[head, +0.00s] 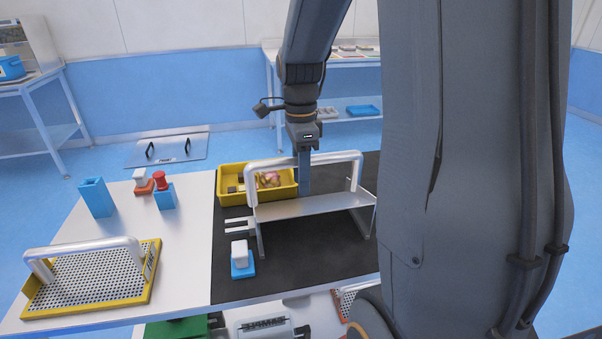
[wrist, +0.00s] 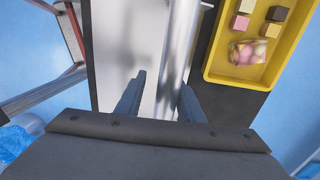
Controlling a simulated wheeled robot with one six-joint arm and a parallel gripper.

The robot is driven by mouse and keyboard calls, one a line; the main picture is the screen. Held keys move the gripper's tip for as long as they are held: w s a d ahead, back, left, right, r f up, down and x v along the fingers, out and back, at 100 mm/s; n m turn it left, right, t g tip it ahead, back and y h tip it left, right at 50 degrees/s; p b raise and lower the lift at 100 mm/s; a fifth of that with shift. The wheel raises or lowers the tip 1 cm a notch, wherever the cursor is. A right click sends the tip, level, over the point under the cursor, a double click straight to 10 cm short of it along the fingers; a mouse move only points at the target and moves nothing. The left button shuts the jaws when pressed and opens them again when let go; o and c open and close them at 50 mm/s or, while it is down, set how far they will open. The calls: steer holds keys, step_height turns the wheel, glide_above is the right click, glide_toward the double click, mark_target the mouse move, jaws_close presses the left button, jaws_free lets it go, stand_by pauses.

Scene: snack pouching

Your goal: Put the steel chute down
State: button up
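The steel chute (head: 310,207) stands upright on its legs on the black mat (head: 230,277), with a thick rounded handle (head: 275,166) across its top. My gripper (head: 304,190) is at the middle of the handle, one finger reaching down on its near side. In the wrist view, the handle (wrist: 178,45) runs between my two fingers (wrist: 161,88), close to the right finger, with a gap beside the left one. The fingers look open around the handle. The chute's flat plate (wrist: 130,40) shows below them.
A yellow bin (head: 232,198) with small blocks and a pouch lies right behind the chute. A white block on a blue base (head: 241,260) is close to its left leg. A perforated yellow-rimmed tray (head: 90,280) with a handle is at the front left. White tabletop (head: 185,235) is clear between.

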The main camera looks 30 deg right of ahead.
steer(key=shift+w+r, duration=0.1)
steer(key=shift+r, duration=0.05)
steer(key=r, duration=0.3)
steer(key=r+b, duration=0.1)
steer(key=r, duration=0.6)
steer(key=shift+w+d+r, duration=0.1)
steer(key=shift+w+r, duration=0.2)
steer(key=shift+r, duration=0.05)
steer(key=shift+r+b, duration=0.3)
steer(key=shift+r, duration=0.3)
